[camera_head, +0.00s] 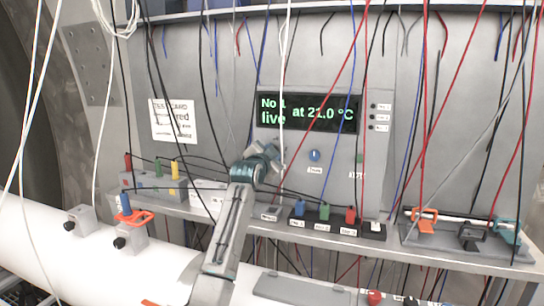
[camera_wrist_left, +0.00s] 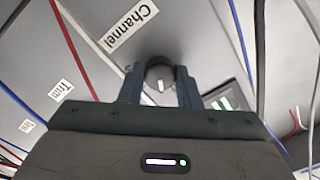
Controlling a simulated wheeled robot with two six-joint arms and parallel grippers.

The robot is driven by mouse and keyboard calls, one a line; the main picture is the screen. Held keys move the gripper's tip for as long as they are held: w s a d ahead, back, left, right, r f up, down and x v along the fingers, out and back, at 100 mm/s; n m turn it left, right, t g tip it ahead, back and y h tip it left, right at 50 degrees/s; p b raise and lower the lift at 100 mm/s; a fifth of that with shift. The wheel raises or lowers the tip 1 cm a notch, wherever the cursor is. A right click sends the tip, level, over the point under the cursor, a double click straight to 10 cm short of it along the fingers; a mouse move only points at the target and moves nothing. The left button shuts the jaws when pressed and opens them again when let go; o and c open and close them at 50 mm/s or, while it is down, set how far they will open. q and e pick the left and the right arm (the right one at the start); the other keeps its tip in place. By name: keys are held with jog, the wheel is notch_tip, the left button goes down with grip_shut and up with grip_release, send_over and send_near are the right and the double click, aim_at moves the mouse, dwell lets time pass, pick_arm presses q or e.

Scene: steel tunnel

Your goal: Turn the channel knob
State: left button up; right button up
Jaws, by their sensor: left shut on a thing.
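The channel knob (camera_wrist_left: 160,73) is dark and round with a pale pointer mark. It sits on the grey panel below the "Channel" label (camera_wrist_left: 127,25) in the left wrist view. My left gripper (camera_wrist_left: 160,88) is shut on it, one dark finger on each side. In the head view my left gripper (camera_head: 268,156) is against the panel, under the left part of the display, and hides the knob. The display (camera_head: 308,112) shows "No 1 live at 21.0 °C" in green. My right gripper is in neither view.
A blue knob (camera_head: 314,155) is to the right of my left gripper. A shelf (camera_head: 380,243) below carries blue, green and red blocks, with orange and teal clamps at the right. Many red, blue, black and white cables hang across the panel. A white pipe (camera_head: 70,250) lies lower left.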

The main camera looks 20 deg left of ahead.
pick_arm(q)
jog(key=shift+m, duration=0.6)
jog(key=o, duration=1)
jog(key=shift+c, duration=0.2)
jog(key=shift+d, duration=0.1)
jog(key=shift+s, duration=0.1)
jog(key=s+b, duration=0.5)
jog(key=s, duration=0.5)
jog(key=shift+s+a, duration=0.2)
jog(key=shift+s, duration=0.15)
